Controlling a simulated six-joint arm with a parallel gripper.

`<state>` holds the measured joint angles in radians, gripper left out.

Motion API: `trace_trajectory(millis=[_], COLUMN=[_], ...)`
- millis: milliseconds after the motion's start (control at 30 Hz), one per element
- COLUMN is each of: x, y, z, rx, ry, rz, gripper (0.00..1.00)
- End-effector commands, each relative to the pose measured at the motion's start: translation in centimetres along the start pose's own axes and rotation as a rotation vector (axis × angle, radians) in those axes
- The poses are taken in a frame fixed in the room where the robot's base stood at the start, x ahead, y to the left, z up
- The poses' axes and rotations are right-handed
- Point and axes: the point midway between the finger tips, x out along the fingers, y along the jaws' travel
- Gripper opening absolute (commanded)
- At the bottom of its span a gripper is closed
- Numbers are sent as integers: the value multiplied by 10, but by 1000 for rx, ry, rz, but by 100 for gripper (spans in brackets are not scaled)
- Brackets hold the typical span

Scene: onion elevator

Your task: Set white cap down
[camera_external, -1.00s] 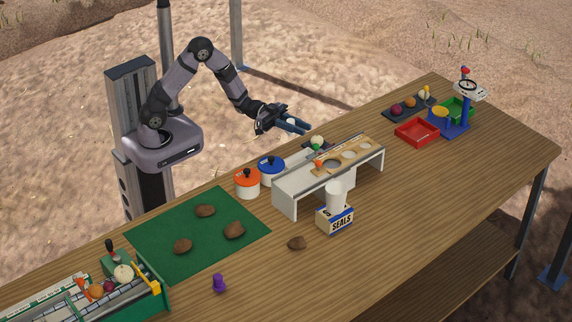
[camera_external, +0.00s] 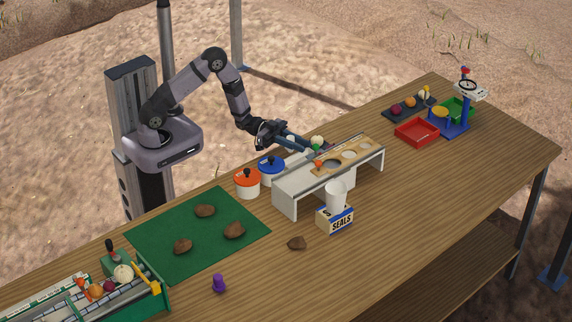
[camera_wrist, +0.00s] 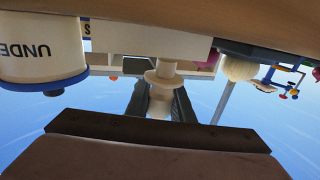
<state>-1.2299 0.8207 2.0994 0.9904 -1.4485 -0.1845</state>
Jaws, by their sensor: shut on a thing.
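The white cap is a pale, flanged piece with a narrow neck (camera_wrist: 163,79). It sits between the two dark fingers of my gripper (camera_wrist: 160,98) in the wrist view, and the gripper is shut on it. In the external view my gripper (camera_external: 306,145) is low behind the white stand (camera_external: 290,190), to the right of the blue-lidded pot (camera_external: 271,171). Only a small pale bit of the cap (camera_external: 291,140) shows there beside the fingers. Whether the cap touches anything below is hidden.
An orange-lidded pot (camera_external: 247,184) stands beside the blue one. The stand carries a tan plate with holes (camera_external: 349,153). A SEALS box (camera_external: 335,219) with a white cup is in front. A round cream onion (camera_external: 317,141) lies close to my fingers. The table's front right is clear.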

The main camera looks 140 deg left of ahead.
Motion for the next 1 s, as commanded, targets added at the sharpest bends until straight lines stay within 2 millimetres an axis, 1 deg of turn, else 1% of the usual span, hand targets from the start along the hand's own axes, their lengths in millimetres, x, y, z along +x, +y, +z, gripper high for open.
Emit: trace_trajectory(millis=[67,200,567,733,767,800,833,1000], x=[0,0,0,0,0,0,0,0], y=[0,0,0,0,0,0,0,0], z=[12,20,24,29,28,27,27,27], rx=[-4,-1,0,0,0,0,0,0], ry=[-2,-1,0,0,0,0,0,0], rz=[0,0,0,0,0,0,0,0], gripper=[0,0,0,0,28,38,40,40])
